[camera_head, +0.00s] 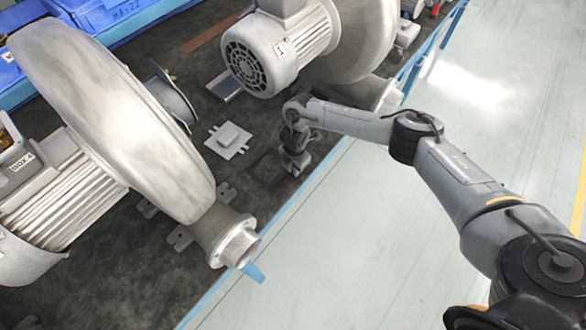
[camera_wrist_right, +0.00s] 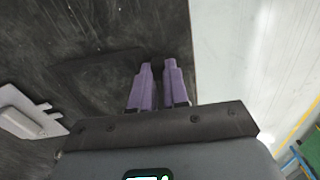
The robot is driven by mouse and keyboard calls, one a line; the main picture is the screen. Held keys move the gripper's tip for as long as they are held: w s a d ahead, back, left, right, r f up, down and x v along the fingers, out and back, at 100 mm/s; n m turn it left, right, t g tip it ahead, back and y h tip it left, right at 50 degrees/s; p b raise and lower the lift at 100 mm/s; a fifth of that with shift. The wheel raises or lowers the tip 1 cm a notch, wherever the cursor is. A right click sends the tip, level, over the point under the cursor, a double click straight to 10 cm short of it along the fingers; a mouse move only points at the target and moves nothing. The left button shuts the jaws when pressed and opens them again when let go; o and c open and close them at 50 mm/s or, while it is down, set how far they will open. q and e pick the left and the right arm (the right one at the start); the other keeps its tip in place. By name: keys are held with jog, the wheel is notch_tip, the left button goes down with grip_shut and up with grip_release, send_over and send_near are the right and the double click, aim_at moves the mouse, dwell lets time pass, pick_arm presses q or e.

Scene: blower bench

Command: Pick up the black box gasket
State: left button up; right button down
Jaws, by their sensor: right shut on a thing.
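The black box gasket (camera_wrist_right: 95,72) is a thin dark shape, hard to make out against the dark bench mat. In the right wrist view it lies to the left of the fingers, and its edge reaches them. In the head view it shows faintly left of the gripper (camera_head: 266,165). My right gripper (camera_head: 294,170) is low over the mat near the bench's edge. Its purple fingers (camera_wrist_right: 160,82) are close together, shut on the gasket's edge. Whether the gasket is clear of the mat I cannot tell. My left gripper is not in view.
A light grey cover plate (camera_head: 228,139) lies left of the gripper. A large blower (camera_head: 115,115) fills the left, and a second blower (camera_head: 262,55) stands behind. Blue bins (camera_head: 110,15) line the back. The pale floor (camera_head: 360,240) right of the bench is clear.

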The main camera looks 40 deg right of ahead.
notch_tip(320, 180, up, 3)
jog(key=shift+f, duration=0.1)
jog(key=s+d+r+p, duration=0.2)
jog(key=s+d+r, duration=0.45)
jog(key=d, duration=0.25)
jog(key=w+a+r+m, duration=0.4)
jog(key=w+a+r, duration=0.1)
jog(key=a, duration=0.5)
jog(key=w+a+r+m, duration=0.4)
jog(key=w+a+r, duration=0.1)
jog(key=a, duration=0.5)
jog(key=s+r+m+p, duration=0.5)
jog(key=r+p, duration=0.6)
jog(key=p, duration=0.2)
jog(key=s+r+m+p, duration=0.5)
jog(key=r+p, duration=0.6)
jog(key=p, duration=0.3)
jog(key=shift+a+r+m, duration=0.2)
jog(key=shift+r+m, duration=0.15)
jog(key=shift+m, duration=0.45)
